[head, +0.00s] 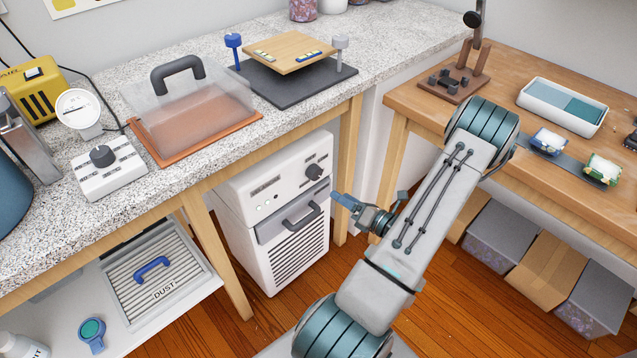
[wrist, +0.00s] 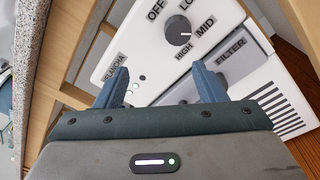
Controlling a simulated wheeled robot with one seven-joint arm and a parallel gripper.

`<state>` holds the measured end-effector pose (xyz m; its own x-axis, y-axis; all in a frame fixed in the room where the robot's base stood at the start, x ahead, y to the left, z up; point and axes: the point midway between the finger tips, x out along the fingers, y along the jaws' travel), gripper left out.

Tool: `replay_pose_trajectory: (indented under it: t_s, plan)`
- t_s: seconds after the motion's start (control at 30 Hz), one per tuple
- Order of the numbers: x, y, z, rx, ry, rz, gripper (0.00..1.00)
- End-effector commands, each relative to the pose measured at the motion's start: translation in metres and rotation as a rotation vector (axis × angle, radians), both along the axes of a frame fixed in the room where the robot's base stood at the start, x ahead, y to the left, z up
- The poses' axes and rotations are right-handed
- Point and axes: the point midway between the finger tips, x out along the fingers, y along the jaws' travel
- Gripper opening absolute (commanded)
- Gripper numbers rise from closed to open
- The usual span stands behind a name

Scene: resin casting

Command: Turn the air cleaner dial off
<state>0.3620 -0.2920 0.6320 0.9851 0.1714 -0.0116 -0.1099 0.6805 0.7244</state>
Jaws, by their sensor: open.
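The air cleaner (head: 240,196) is a white cabinet under the speckled counter, and its front also fills much of the wrist view (wrist: 140,45). Its dark round dial (head: 314,172) is at the upper right of the front. In the wrist view the dial (wrist: 178,32) has the labels OFF, LO, MID and HIGH around it. A light mark on the dial seems to point toward MID. My gripper (head: 345,200) is beside the cabinet front, apart from the dial. In the wrist view its blue fingers (wrist: 160,78) are spread and empty, with the dial beyond them.
Below the dial are a filter drawer with a dark handle (head: 302,216) and a slatted grille (head: 298,250). A wooden counter leg (head: 348,165) stands close to the cabinet's right. A wooden bench (head: 420,95) stands at the right. Wood floor (head: 215,315) is open in front.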

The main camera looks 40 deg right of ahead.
Motion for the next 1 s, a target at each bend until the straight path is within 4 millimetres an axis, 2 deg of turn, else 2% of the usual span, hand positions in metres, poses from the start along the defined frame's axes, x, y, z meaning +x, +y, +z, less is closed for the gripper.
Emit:
replay_pose_trajectory:
  t_s: [0.03,0.1,0.27,0.37,0.7,0.9,1.0]
  plan:
    - [-0.005,-0.007,-0.01,0.028,-0.002,-0.039,0.64]
    - [-0.009,-0.013,-0.016,0.054,-0.004,-0.077,0.64]
    - [-0.001,-0.016,-0.019,0.067,-0.005,-0.097,0.64]
    - [0.015,-0.014,-0.019,0.066,-0.006,-0.092,0.64]
    - [0.087,-0.008,-0.019,0.063,-0.006,-0.092,0.64]
    - [0.116,-0.006,-0.019,0.063,-0.005,-0.094,0.64]
    - [0.123,-0.006,-0.019,0.063,-0.003,-0.095,0.64]
